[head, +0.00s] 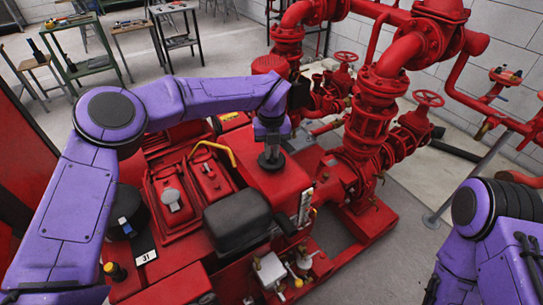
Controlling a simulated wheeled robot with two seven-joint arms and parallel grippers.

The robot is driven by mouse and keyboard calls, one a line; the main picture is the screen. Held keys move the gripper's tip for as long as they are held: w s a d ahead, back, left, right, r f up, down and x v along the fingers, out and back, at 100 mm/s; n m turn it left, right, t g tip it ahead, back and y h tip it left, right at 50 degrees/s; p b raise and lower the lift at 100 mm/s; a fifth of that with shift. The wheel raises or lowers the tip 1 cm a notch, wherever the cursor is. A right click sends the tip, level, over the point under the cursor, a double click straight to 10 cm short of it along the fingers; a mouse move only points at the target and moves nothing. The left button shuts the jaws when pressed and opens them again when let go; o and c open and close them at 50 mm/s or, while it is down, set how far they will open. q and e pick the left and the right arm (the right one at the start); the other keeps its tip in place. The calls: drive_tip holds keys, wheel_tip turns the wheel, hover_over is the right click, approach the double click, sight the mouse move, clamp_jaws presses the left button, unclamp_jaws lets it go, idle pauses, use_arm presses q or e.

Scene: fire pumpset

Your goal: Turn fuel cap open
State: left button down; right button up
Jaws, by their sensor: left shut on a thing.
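The fuel cap (271,163) is a dark round cap on top of the red fuel tank (290,182), right of the picture's middle. My left gripper (271,152) points straight down from above and is shut on the cap. The fingers and wrist hide part of the cap, so its turn angle cannot be seen. My right arm shows at the right edge, but its gripper is out of the picture.
A black seat-like cover (238,222) and a yellow bent handle (214,149) are close to the tank. Red pipes and valves (372,120) stand to the right. Workbenches (85,65) stand at the back left.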

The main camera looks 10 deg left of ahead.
use_arm(q)
drive_tip(key=n+b, duration=0.2)
drive_tip(key=n, duration=0.1)
drive_tip(key=shift+w+n+b, duration=0.1)
drive_tip(key=shift+n+b, duration=0.2)
drive_tip(key=shift+b, duration=0.05)
drive_tip(key=shift+a+n+b, duration=0.1)
drive_tip(key=shift+n+b, duration=0.3)
drive_tip(key=shift+n, duration=0.2)
drive_tip(key=shift+r, duration=0.15)
drive_tip(key=c, duration=1.3)
unclamp_jaws()
drive_tip(key=shift+o, duration=0.7)
wheel_tip(320, 180, up, 10)
drive_tip(key=shift+r, duration=0.15)
